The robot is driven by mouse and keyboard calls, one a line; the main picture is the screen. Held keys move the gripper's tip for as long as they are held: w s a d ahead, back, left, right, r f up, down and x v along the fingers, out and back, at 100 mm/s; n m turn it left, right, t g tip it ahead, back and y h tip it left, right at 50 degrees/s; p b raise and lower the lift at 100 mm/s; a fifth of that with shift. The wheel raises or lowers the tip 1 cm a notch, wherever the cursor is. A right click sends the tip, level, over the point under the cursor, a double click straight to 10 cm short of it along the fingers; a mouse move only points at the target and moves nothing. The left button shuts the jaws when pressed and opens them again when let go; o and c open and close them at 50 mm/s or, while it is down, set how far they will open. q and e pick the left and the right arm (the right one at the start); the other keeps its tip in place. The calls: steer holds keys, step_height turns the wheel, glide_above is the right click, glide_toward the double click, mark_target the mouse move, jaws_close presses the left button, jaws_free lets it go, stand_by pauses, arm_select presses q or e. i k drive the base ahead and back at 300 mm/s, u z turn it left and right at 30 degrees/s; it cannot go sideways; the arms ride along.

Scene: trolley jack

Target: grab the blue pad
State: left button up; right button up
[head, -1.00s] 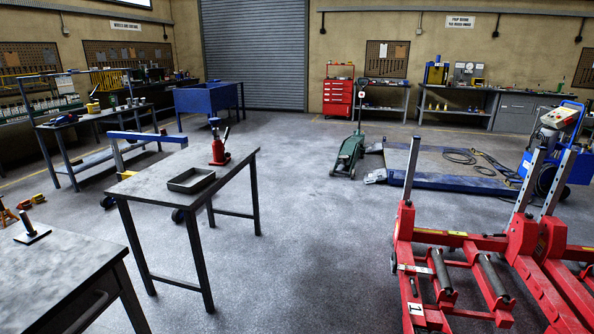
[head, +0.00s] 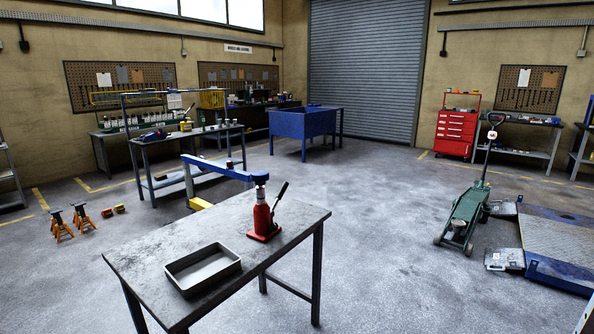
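A small dark blue round pad (head: 260,178) sits on top of the red bottle jack (head: 263,216). The jack stands upright near the far right end of the grey metal table (head: 219,221), with its dark handle slanting up to the right. Neither of my grippers shows in the head view.
A shallow grey tray (head: 203,268) lies on the same table, nearer. A blue crane arm (head: 215,168) reaches behind the jack. A green trolley jack (head: 466,216) and a blue platform (head: 560,245) stand at right. The floor between is clear.

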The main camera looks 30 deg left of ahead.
mark_target(257, 176)
steer(key=i, duration=2.8)
steer(key=u, duration=1.45)
